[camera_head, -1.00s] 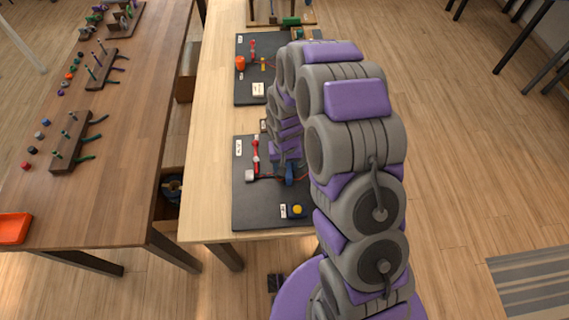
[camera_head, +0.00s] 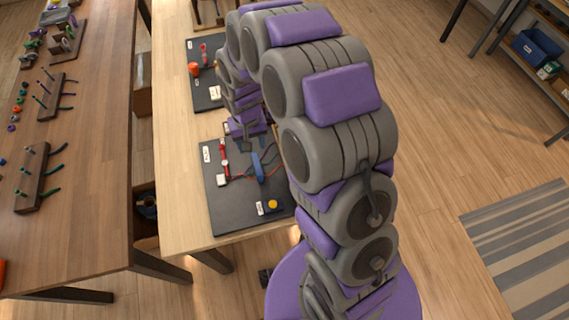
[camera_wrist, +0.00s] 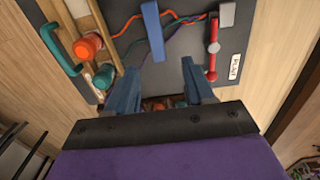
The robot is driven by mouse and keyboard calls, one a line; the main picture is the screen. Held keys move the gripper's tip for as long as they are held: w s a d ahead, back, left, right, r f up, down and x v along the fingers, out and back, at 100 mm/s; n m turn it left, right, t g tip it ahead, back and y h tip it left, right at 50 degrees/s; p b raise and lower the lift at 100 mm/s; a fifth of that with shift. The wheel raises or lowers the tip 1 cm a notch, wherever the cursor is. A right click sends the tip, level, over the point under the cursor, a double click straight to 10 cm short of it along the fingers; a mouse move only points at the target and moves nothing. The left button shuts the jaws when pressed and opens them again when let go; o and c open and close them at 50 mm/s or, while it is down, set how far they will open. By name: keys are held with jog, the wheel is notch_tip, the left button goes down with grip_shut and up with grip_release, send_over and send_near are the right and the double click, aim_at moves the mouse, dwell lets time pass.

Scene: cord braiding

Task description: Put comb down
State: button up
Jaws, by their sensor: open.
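The blue comb (camera_head: 258,167) lies on the near dark mat (camera_head: 221,203), across orange and dark cords. A red clamp (camera_head: 224,160) holds the cord end beside the comb.
An orange spool (camera_wrist: 88,46) and a teal one (camera_wrist: 104,76) sit by a wooden rack at the wrist view's left. A yellow button (camera_head: 272,204) is on the mat's near part. A second dark mat (camera_head: 203,98) lies farther back. A brown table (camera_head: 95,150) stands left.

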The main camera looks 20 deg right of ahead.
jog(key=s+d+r, duration=0.3)
jog(key=s+r, duration=0.3)
jog(key=s, duration=0.4)
jog(key=s+d+r+g, duration=0.1)
jog(key=s+d+r, duration=0.2)
jog(key=s+r, duration=0.3)
jog(key=s+d+r, duration=0.3)
jog(key=s+r, duration=0.4)
jog(key=s, duration=0.8)
jog(key=shift+s+d+g, duration=0.15)
jog(key=shift+d+g, duration=0.2)
jog(key=shift+g, duration=0.05)
